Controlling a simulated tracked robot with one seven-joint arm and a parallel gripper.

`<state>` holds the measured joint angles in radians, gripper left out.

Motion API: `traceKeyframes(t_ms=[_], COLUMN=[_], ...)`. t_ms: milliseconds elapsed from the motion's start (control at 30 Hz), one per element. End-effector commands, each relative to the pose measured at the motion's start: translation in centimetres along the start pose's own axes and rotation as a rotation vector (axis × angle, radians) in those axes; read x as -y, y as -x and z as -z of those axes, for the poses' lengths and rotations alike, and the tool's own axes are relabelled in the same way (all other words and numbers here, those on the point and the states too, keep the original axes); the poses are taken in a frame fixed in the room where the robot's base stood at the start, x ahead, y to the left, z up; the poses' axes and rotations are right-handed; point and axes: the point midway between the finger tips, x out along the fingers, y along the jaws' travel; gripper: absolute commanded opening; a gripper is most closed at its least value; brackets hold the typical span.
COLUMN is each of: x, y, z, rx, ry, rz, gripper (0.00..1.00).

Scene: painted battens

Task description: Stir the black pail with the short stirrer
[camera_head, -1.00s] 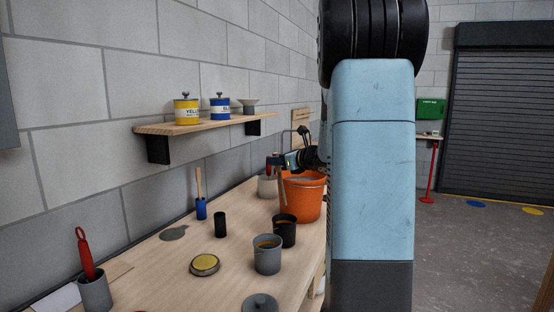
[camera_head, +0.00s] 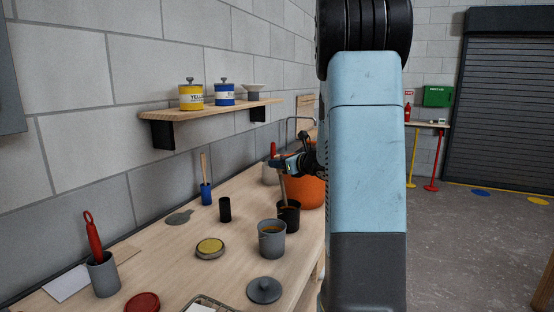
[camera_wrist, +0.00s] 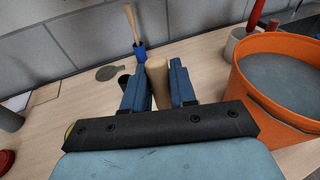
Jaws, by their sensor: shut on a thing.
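The black pail (camera_head: 289,220) stands on the bench in front of the orange bucket, behind a grey pail. My gripper (camera_head: 280,165) is above the black pail, shut on a wooden stirrer (camera_head: 283,190). The stirrer points down, slightly tilted, and its lower end meets the pail's mouth; how deep it reaches is hidden. In the wrist view the stirrer's pale wooden handle (camera_wrist: 158,84) sits between the two blue fingers of my gripper (camera_wrist: 158,76). The black pail cannot be made out there.
The orange bucket (camera_head: 311,193) stands close behind the black pail. The grey pail (camera_head: 271,241) is in front. A black cup (camera_head: 225,209) and a blue holder with a wooden stick (camera_head: 206,193) stand left. A shelf (camera_head: 215,109) hangs on the wall.

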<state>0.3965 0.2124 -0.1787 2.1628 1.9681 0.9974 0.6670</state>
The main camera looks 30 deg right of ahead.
Motion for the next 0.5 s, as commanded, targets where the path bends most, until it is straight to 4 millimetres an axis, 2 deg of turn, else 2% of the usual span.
traceKeyframes(t_ms=[500], x=[0.1], y=[0.0], z=[3.4], rx=[-0.001], ry=[-0.001], rz=[0.001], gripper=[0.00])
